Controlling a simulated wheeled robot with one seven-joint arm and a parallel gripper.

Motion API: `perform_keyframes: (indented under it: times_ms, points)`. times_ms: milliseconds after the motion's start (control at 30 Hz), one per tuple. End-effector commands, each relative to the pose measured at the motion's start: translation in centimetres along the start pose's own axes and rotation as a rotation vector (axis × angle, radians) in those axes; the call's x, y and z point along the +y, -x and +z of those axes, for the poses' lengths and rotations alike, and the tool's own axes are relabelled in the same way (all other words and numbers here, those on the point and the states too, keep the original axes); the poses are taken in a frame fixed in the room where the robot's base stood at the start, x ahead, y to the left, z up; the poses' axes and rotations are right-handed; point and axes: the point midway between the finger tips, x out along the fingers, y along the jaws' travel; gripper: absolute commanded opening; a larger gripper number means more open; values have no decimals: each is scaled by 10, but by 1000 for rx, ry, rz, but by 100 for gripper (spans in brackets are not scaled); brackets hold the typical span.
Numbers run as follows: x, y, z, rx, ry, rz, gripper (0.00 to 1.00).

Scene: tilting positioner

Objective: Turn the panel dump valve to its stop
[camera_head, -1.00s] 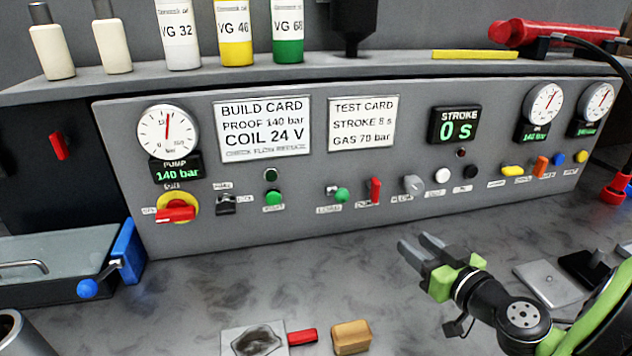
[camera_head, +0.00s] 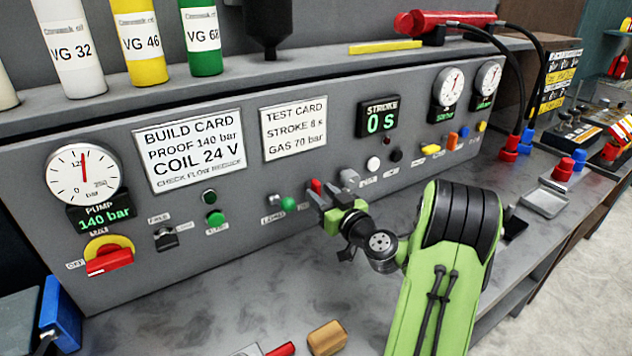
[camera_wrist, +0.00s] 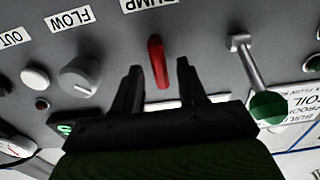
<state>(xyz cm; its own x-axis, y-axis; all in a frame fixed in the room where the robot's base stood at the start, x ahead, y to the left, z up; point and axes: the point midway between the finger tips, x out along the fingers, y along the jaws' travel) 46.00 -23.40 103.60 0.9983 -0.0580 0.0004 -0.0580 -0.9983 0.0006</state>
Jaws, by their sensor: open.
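The dump valve is a small red lever (camera_head: 316,186) on the grey panel, seen just beyond my fingertips in the head view. In the wrist view the red lever (camera_wrist: 158,62) stands under a partly cut-off DUMP label, roughly upright in the picture. My gripper (camera_wrist: 159,72) is open, with one dark finger on each side of the lever's lower end. I cannot tell whether the fingers touch it. In the head view my gripper (camera_head: 320,198) is close to the panel.
A grey FLOW knob (camera_wrist: 80,76) and a white button (camera_wrist: 35,77) lie left of the lever in the wrist view. The pump gauge (camera_head: 84,175) display reads 140 bar; the stroke display (camera_head: 379,118) reads 0 s.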

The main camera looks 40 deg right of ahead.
Motion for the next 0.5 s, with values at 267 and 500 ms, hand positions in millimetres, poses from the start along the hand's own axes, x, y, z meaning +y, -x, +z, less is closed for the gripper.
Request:
perform_keyframes:
  times_ms: [267, 500]
  points:
    - [0, -29, 0, 0, 0, -1, 42]
    - [0, -28, 0, 0, 0, 0, 35]
